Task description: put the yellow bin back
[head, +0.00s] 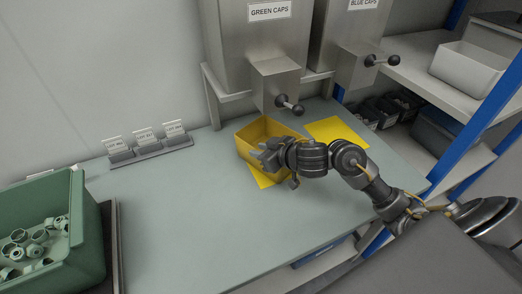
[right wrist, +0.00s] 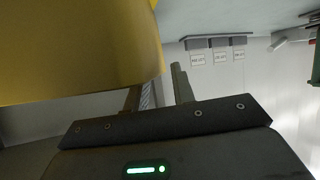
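The yellow bin (head: 262,130) stands on the table under the green caps dispenser, over a yellow mat (head: 261,178) that shows at its front edge. My right gripper (head: 265,156) is at the bin's near side. In the right wrist view the bin (right wrist: 75,50) fills the upper left, close to the camera. The right gripper's fingers (right wrist: 158,90) are apart; one is partly hidden behind the bin and the other stands clear to its right. Whether they touch the bin I cannot tell. My left gripper is not in view.
A second yellow mat (head: 335,132) lies bare under the blue caps dispenser (head: 345,45). The green caps dispenser (head: 275,80) has a lever overhanging the bin. A green crate (head: 88,245) of metal rings stands at left. Small label cards (head: 145,136) line the back. The table's middle is clear.

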